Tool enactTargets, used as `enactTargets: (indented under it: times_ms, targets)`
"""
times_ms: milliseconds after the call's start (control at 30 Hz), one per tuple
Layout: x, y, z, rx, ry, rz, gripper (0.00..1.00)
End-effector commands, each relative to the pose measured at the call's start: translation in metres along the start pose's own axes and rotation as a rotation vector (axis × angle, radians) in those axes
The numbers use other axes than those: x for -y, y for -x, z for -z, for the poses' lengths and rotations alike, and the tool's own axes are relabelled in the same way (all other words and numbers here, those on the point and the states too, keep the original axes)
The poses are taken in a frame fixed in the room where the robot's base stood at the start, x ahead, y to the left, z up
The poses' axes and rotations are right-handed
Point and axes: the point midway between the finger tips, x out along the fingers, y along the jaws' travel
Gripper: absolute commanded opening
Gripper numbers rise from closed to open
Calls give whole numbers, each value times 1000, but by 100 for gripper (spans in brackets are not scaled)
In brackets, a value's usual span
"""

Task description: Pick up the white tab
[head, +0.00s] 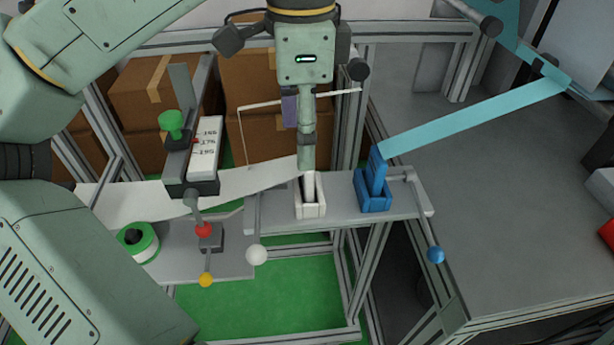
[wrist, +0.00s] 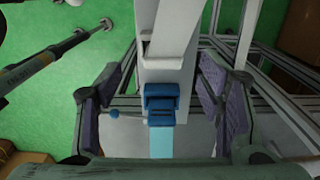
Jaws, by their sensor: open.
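The white tab (head: 311,186) stands in a small white holder (head: 312,211) on the grey shelf, at the end of a white strip (head: 247,182). In the head view my gripper (head: 308,165) points down directly over it and hides the upper part of the tab. In the wrist view my gripper (wrist: 155,108) is open, with purple pads far apart on both sides and nothing gripped. White parts at the strip's end (wrist: 178,28) show there between and above the pads; I cannot clearly separate tab from holder.
A blue tab (head: 377,172) in a blue holder (head: 374,200) stands close on the right, with a cyan strip (head: 475,117) running up right. Levers with white (head: 256,255) and blue (head: 435,255) knobs hang at the front. A green-topped gauge device (head: 172,125) stands left.

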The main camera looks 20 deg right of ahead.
Motion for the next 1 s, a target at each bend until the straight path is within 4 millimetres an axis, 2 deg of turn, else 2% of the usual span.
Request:
enactTargets:
  times_ms: [100,333,600,900,1000]
  targets:
    - [0,-16,0,1,1,1,62]
    - [1,-34,2,2,2,2,62]
    - [4,-71,7,0,1,2,62]
    - [4,-77,7,-1,0,4,62]
    - [4,-77,7,-2,0,4,55]
